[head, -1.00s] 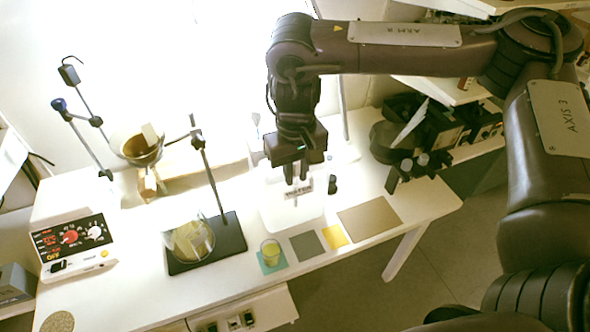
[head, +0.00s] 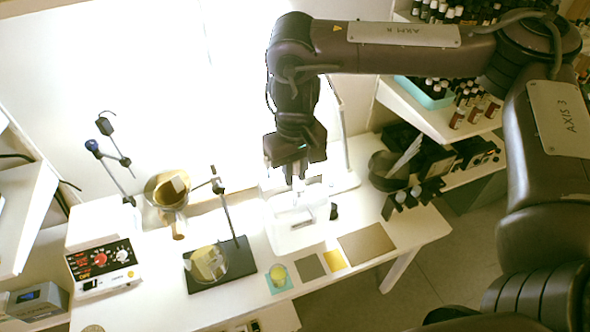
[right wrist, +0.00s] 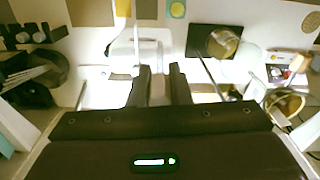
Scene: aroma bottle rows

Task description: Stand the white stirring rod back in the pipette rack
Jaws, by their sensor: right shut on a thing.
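My right gripper (head: 295,181) is over the back of the bench, pointing down, with its fingers close together. Its two dark fingers also show in the right wrist view (right wrist: 162,78). My left gripper is not in view.
A retort stand (head: 228,205) is at left, dark equipment (head: 440,165) at right. Shelves of small bottles are at upper right.

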